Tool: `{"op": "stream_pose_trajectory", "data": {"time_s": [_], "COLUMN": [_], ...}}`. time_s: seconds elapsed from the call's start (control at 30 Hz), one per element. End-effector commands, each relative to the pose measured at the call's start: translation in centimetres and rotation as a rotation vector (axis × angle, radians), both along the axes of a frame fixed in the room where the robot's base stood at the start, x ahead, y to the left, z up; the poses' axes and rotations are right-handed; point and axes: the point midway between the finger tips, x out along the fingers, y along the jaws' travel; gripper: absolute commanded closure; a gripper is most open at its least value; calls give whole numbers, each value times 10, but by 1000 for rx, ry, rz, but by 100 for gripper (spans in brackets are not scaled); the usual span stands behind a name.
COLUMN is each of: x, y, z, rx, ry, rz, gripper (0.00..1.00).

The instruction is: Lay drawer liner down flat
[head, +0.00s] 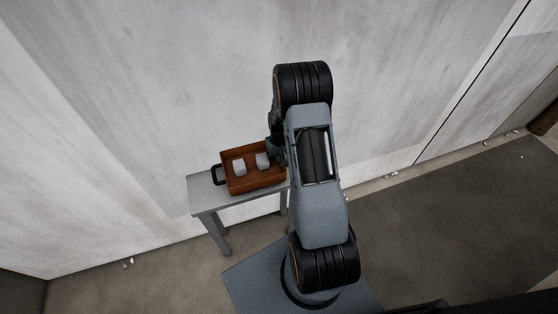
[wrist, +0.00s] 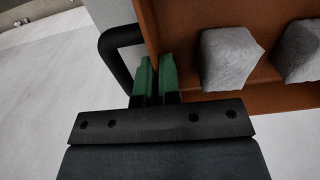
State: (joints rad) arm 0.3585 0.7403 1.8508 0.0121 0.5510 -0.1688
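I cannot make out a drawer liner in either view. An orange-brown open tray (head: 229,184) sits on a small grey table, with two pale grey blocks inside. The left block (head: 239,168) and right block (head: 262,160) rest apart on its floor. The tray's wall also shows in the wrist view (wrist: 245,107). My gripper (wrist: 156,62) has its two green fingers close together, with the tray's wall at the narrow gap between them; it looks shut on that wall, near a black handle (wrist: 108,50). In the head view my arm hides the fingers.
The grey table (head: 207,197) stands against a pale wall (head: 150,90); a strip of its top is bare left of the tray. Another black handle (head: 216,175) sticks out on the tray's left side. Small pale stones (head: 128,262) lie along the wall's foot.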

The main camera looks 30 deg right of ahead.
Motion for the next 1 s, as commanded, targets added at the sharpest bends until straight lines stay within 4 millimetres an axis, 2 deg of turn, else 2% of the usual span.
{"op": "stream_pose_trajectory", "data": {"time_s": [0.1,0.23,0.7,0.8,1.0], "x": [-1,0,0,0,0], "y": [0,0,0,0,0], "z": [-17,-27,-35,-33,-33], "rx": [2,0,0,0,0], "ry": [3,0,0,1,1], "rz": [0,0,0,0,0], "gripper": [100,100,100,87,70]}}
